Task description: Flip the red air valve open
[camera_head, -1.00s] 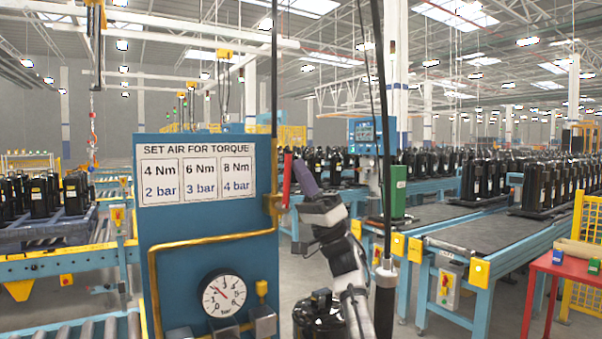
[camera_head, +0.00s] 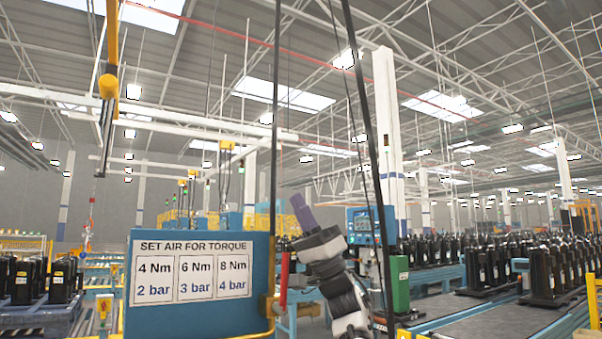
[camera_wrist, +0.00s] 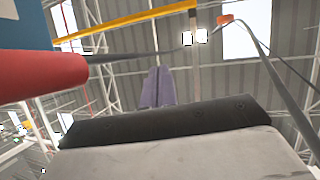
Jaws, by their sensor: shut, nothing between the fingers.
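The red air valve's handle (camera_head: 284,279) stands upright at the right edge of the blue panel (camera_head: 150,318), beside the brass pipe fitting (camera_head: 268,305). My gripper (camera_head: 300,203) has purple fingers that point up, with their tips above the handle's top and a little to its right. The fingers are shut with nothing between them. In the wrist view, the red handle (camera_wrist: 40,77) is large at the left, apart from the purple fingers (camera_wrist: 157,88). The gauge is out of view.
A sign (camera_head: 192,278) on the panel lists torque and air pressure. A dark hanging cable (camera_head: 372,150) runs down just right of my gripper. A green cabinet (camera_head: 399,283) and conveyors with black compressors (camera_head: 545,272) stand behind to the right.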

